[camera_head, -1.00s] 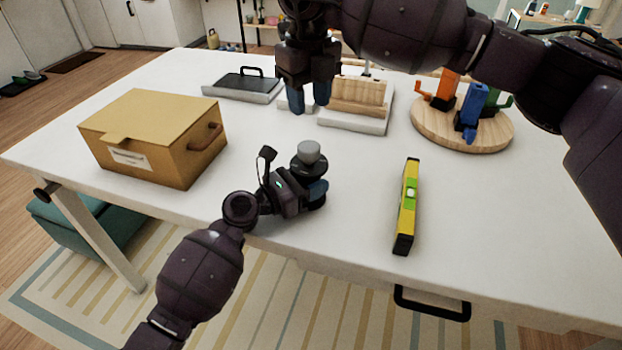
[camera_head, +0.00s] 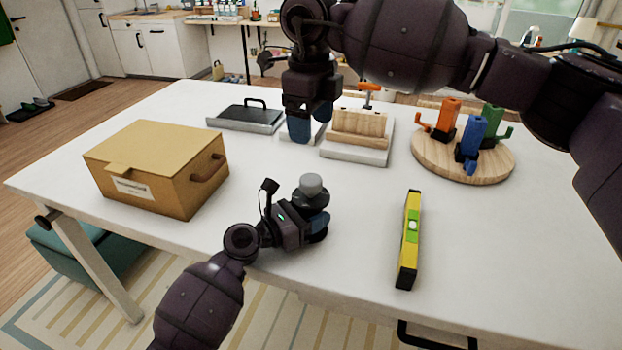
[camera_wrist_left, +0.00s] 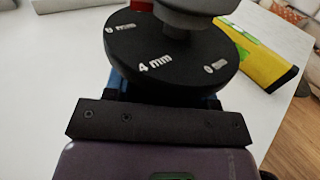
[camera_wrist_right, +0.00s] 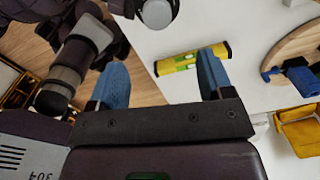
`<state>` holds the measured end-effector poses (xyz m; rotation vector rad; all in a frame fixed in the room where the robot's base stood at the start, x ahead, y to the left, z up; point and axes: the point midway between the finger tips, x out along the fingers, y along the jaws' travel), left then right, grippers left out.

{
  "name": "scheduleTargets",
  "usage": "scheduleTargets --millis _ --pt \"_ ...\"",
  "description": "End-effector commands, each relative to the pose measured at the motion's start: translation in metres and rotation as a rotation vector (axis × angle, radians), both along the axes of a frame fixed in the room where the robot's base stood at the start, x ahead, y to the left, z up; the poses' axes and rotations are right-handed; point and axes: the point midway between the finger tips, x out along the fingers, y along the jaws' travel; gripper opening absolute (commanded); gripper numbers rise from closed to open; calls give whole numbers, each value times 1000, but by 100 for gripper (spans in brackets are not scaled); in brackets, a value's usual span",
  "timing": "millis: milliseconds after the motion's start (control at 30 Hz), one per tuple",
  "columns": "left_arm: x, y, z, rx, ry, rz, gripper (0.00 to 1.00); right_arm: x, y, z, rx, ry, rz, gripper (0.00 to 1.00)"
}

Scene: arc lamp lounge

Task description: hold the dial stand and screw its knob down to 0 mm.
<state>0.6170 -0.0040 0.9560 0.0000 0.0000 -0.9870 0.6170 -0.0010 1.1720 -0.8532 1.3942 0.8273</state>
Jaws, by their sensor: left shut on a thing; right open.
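The dial stand (camera_head: 313,196) is upright near the table's front edge, with a grey knob (camera_head: 312,184) above a dark disc. In the left wrist view, the black disc (camera_wrist_left: 175,58) bears white marks, including 4 mm facing the camera and 0 mm to the right; no pointer is visible. My left gripper (camera_head: 316,225) is shut on the stand below the disc, its blue fingers partly hidden. My right gripper (camera_head: 311,127) is open and empty, raised behind and apart from the stand. The knob also shows at the top of the right wrist view (camera_wrist_right: 158,12).
A yellow spirit level (camera_head: 411,240) lies right of the stand. A cardboard box (camera_head: 155,168) is at left. A dark tray (camera_head: 246,117), a wooden block on a pale base (camera_head: 359,128) and a round wooden board with coloured figures (camera_head: 440,160) stand behind. The front middle is clear.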

Motion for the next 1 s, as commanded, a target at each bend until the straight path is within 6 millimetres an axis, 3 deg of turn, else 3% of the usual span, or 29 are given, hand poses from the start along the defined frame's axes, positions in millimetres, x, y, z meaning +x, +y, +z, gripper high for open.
scheduleTargets --millis 300,567,767,1000 --pt "0 0 0 0 0 0 11 -2 1 -1 6 16 354 74" --pt "0 0 0 0 0 0 11 -2 1 -6 6 17 441 74" --pt "0 0 0 0 0 0 11 -2 1 -31 6 20 441 74" --pt "0 0 0 0 0 0 11 -2 1 -73 7 20 440 74"
